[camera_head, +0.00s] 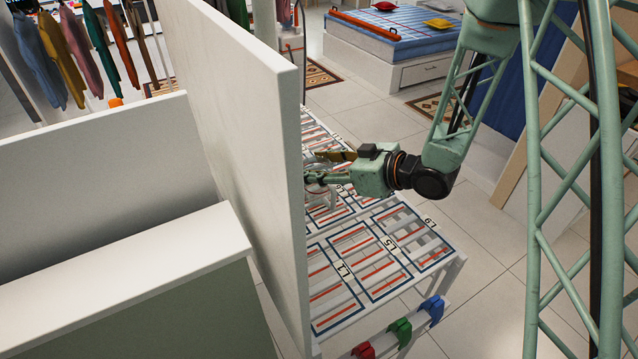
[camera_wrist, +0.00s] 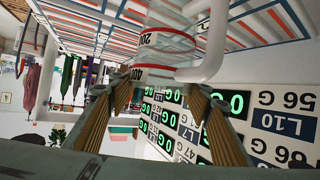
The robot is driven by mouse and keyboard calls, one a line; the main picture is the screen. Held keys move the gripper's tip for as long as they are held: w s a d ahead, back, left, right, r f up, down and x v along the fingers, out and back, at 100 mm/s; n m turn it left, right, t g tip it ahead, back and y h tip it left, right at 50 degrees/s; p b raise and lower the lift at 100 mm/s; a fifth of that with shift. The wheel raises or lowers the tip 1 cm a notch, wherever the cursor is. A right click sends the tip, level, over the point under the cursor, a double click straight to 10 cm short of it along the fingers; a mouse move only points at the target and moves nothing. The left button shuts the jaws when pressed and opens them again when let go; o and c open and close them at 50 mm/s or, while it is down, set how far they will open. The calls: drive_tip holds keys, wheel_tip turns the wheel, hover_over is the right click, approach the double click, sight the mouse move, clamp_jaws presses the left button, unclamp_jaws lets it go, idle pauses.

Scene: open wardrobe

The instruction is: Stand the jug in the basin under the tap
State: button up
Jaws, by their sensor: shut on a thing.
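The jug (camera_wrist: 165,48) is clear with red rings and dark number marks, and a thick white handle (camera_wrist: 213,40) shows on its right in the wrist view. It appears upside down there. My gripper (camera_wrist: 162,82) has its fingers on either side of the jug and is shut on it; the exact contact is hard to see. In the head view my gripper (camera_head: 316,168) is over the slatted rack, beside the white panel. The jug (camera_head: 317,190) shows there only as a small pale shape, partly hidden by the fingers and panel. I cannot make out the basin or tap.
The slatted rack (camera_head: 405,213) has blue-outlined cells labelled L1, L5 and L9. A tall white panel (camera_head: 245,150) stands close on its left. Red, green and blue clips (camera_head: 400,330) hang at its front. Number displays (camera_wrist: 235,103) show in the wrist view. Floor to the right is clear.

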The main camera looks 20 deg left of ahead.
drive_tip(key=shift+r, duration=0.1)
drive_tip(key=r, duration=0.1)
drive_tip(key=r+p, duration=0.1)
drive_tip(key=r, duration=0.1)
drive_tip(key=shift+s+d+r+p, duration=0.15)
drive_tip(key=shift+s+d+p, duration=0.1)
drive_tip(key=shift+p, duration=0.15)
drive_tip(key=s+d+r+b, duration=0.1)
drive_tip(key=s+d+b, duration=0.2)
drive_tip(key=s+d, duration=0.4)
drive_tip(key=s, duration=0.3)
drive_tip(key=shift+s+d+b, duration=0.2)
drive_tip(key=shift+s+b, duration=0.05)
drive_tip(key=shift+b, duration=0.1)
drive_tip(key=b, duration=0.2)
drive_tip(key=shift+s+d+r+b, duration=0.1)
drive_tip(key=shift+s+d+b, duration=0.15)
drive_tip(key=shift+b, duration=0.05)
drive_tip(key=shift+s+d+b, duration=0.15)
drive_tip(key=shift+s+b, duration=0.1)
drive_tip(key=shift+b, duration=0.7)
drive_tip(key=shift+s+d+r+b, duration=0.15)
drive_tip(key=shift+s+d+b, duration=0.25)
drive_tip(key=shift+b, duration=0.9)
